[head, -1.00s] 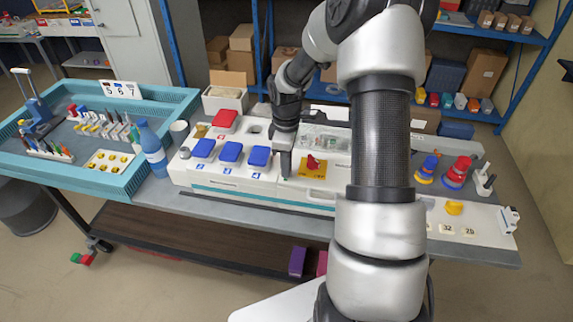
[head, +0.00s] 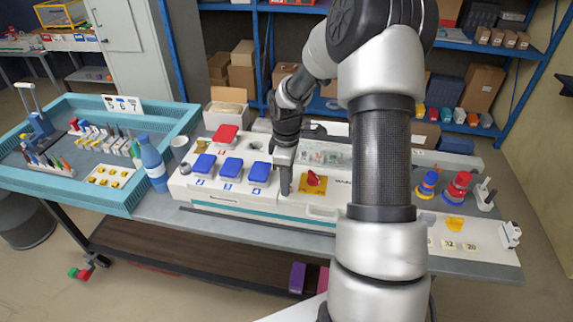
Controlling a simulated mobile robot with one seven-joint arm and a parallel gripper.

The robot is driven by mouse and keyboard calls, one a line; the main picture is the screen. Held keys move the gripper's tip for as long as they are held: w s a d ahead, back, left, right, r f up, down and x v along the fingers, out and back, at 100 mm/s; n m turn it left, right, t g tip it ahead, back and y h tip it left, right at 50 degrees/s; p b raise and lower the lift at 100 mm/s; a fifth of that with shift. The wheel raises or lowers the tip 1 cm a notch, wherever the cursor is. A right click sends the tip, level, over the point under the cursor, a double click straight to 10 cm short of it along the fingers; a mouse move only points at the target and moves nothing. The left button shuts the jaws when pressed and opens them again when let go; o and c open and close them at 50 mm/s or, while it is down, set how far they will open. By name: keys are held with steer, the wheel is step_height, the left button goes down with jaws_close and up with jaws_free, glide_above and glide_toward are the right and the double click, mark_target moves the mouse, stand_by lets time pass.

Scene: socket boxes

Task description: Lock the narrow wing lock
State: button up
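A red wing-shaped knob (head: 314,179) stands on a yellow plate (head: 317,190) on top of the long white box (head: 235,200) on the bench. Whether it is the narrow wing lock, and whether it is locked, I cannot tell. My gripper (head: 286,190) points down just left of the yellow plate, low over the white box top and apart from the red knob. Its fingers are too small and dark to tell open from shut. My arm covers the box top right of the knob.
Blue lids (head: 231,168) and a red lid (head: 225,134) sit left of my gripper. A clear-topped section (head: 322,154) lies behind the knob. A blue bottle (head: 152,163) and teal tray (head: 125,203) stand left. Stacked coloured rings (head: 457,189) stand right.

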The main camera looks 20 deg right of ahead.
step_height(320, 180, up, 17)
stand_by(0.4)
steer(key=s+a+r+m+t, duration=0.3)
steer(key=s+a+r+m, duration=0.4)
steer(key=s+a+r, duration=0.45)
steer(key=s+d+f+m+t, duration=0.1)
steer(key=s+m, duration=0.3)
steer(key=s, duration=0.8)
steer(key=shift+f+t, duration=0.4)
steer(key=shift+t, duration=0.4)
steer(key=shift+s+d, duration=0.1)
